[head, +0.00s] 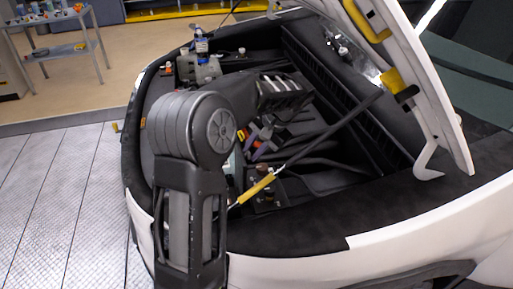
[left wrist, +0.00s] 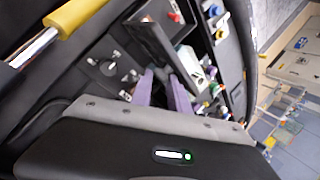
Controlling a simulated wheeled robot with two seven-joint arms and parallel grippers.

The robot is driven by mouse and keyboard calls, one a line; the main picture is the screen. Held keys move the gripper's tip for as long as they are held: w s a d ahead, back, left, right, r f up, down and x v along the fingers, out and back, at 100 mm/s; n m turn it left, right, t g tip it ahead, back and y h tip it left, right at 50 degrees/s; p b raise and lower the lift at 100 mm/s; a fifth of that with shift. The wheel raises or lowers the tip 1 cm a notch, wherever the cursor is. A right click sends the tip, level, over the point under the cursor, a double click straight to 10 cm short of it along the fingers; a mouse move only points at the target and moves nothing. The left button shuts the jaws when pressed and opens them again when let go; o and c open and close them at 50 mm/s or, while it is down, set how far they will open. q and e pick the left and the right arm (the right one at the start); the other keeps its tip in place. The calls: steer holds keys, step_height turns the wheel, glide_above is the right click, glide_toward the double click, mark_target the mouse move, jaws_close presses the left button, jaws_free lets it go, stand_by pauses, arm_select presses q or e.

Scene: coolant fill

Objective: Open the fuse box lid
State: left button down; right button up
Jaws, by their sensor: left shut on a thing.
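My left gripper (head: 260,138) reaches into the car's open front compartment, with its purple fingers partly behind my own black arm. In the left wrist view its two fingers (left wrist: 162,77) are close together, shut on a dark thing that appears to be the edge of the fuse box lid. A black rectangular box-like part (left wrist: 152,45), which looks like the fuse box with its lid, lies just beyond the fingertips. The grasped edge is mostly hidden, and I cannot tell how far the lid is raised. My right gripper is not in view.
The raised white hood (head: 425,85) stands at the right, with a dark strut below it. A yellow-handled rod (head: 258,187) slants beside my arm. A cart (head: 62,50) stands at the back left; the floor there is clear.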

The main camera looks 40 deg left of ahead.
arm_select(q)
steer(key=shift+s+d+f+g, duration=0.15)
steer(key=shift+s+f+g, duration=0.15)
steer(key=shift+s+f, duration=0.3)
steer(key=c, duration=1.2)
jaws_free()
steer(key=shift+s+r, duration=0.1)
steer(key=shift+r, duration=0.1)
steer(key=p+v, duration=0.2)
steer(key=v, duration=0.6)
steer(key=shift+p, duration=0.35)
